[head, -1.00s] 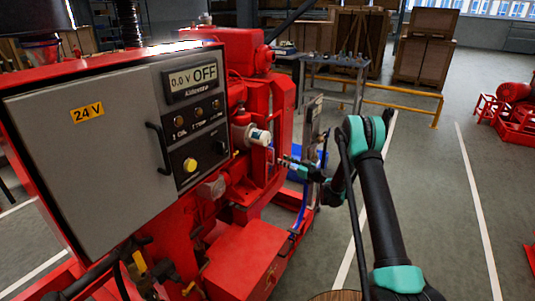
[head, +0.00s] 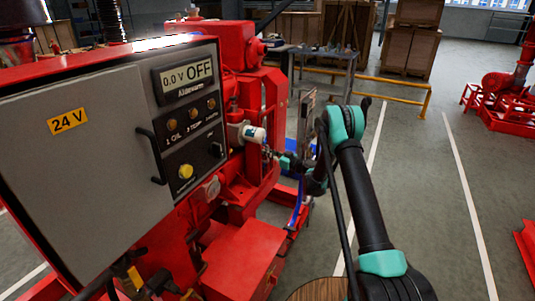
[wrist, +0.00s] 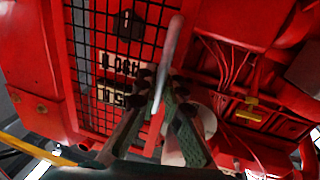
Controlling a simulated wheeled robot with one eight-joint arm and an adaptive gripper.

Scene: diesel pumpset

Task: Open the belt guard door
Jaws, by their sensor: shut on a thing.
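The belt guard door shows in the wrist view as a red frame (wrist: 42,108) around black wire mesh with lettering behind it. A pale bar-like handle (wrist: 172,45) runs down in front of the mesh. My gripper (wrist: 163,88) is shut on this handle, one finger on each side. In the head view my gripper (head: 270,152) is small and dark, beside the engine's right side near the white filter (head: 254,134). The door cannot be made out clearly there, and I cannot tell how far it stands open.
The grey control cabinet (head: 85,165) with its black handle fills the left of the head view. A red box (head: 240,258) stands low in front of the engine. A yellow rail (head: 395,100) and wooden crates (head: 408,55) stand behind. Grey floor on the right is mostly clear.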

